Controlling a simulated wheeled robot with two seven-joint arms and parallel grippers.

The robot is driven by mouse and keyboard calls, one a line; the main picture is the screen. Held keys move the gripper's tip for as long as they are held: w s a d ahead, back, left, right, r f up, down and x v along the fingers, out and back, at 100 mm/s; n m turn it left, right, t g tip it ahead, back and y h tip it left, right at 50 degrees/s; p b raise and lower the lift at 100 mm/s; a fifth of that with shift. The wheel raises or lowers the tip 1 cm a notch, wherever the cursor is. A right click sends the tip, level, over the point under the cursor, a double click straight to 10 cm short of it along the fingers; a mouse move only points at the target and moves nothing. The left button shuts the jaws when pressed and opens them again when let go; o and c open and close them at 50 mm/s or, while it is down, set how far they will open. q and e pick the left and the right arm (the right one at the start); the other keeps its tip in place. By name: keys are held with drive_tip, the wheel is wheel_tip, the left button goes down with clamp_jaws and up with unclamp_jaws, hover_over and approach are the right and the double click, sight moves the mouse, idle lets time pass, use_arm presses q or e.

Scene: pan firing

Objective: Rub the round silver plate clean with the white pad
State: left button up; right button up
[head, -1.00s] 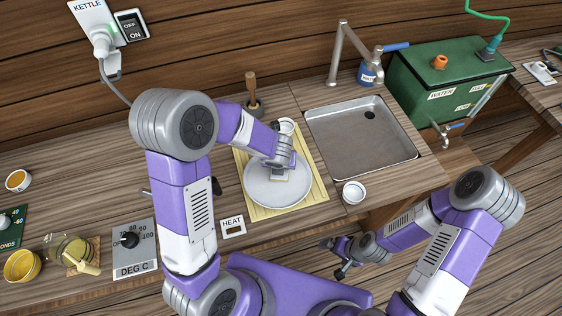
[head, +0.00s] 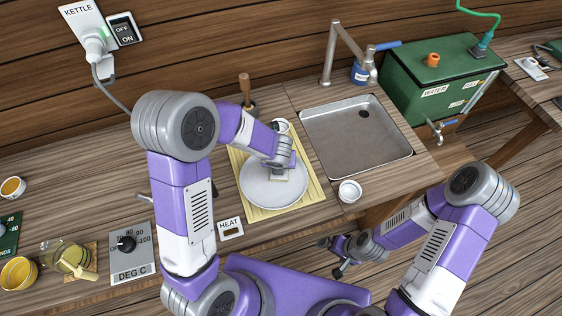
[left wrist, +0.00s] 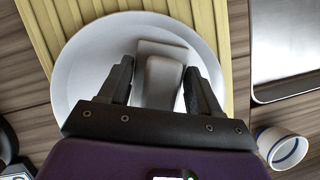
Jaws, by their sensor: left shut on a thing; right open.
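The round silver plate (head: 268,192) lies flat on a yellow slatted mat (head: 250,213) left of the sink. It also shows in the left wrist view (left wrist: 75,68). My left gripper (head: 281,172) is over the upper right part of the plate, pointing down. In the left wrist view its two fingers (left wrist: 156,85) are shut on the white pad (left wrist: 160,62), which looks grey in shade there. The pad is at the plate's surface; whether it touches cannot be told. Only an edge of the pad shows in the head view. My right gripper (head: 336,257) is open and empty, low in front of the counter.
A sink basin (head: 356,140) is right of the mat. A small white cup (head: 349,191) stands at the counter's front edge, and another (head: 281,127) stands behind the plate. A HEAT label (head: 230,228) and a dial panel (head: 130,252) are to the left.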

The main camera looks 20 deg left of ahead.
use_arm(q)
drive_tip(key=shift+s+a, duration=0.35)
drive_tip(key=shift+a, duration=0.2)
drive_tip(key=shift+d, duration=0.1)
drive_tip(key=shift+w+d+f, duration=0.1)
drive_tip(key=shift+w+d, duration=0.35)
drive_tip(key=shift+d, duration=0.25)
drive_tip(key=shift+s+a, duration=0.45)
drive_tip(key=shift+a, duration=0.35)
drive_tip(key=shift+w+d, duration=0.45)
drive_tip(key=shift+d, duration=0.35)
drive_tip(key=shift+s+a, duration=0.1)
